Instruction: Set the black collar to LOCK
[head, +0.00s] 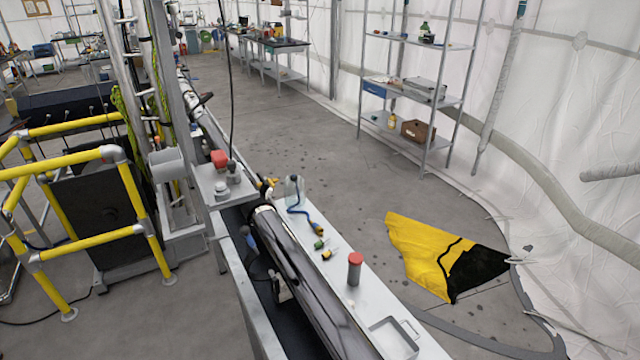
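A long dark glossy tube (306,285) lies in a trough on a pale metal bench (251,298). A light ring and dark fittings (262,209) show at its far end. I cannot tell for certain which part is the black collar, and no LOCK mark is readable. Beyond the tube end, a small grey block (213,185) carries a red-topped knob (219,159) and grey fittings. Neither of my grippers is in view.
On the bench's right side stand a clear bottle (294,190), a red-capped grey cylinder (355,268), small yellow-green parts (320,243) and a tray (392,338). Yellow railings (90,245) stand left. A yellow-black cloth (425,250) lies on the floor at right.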

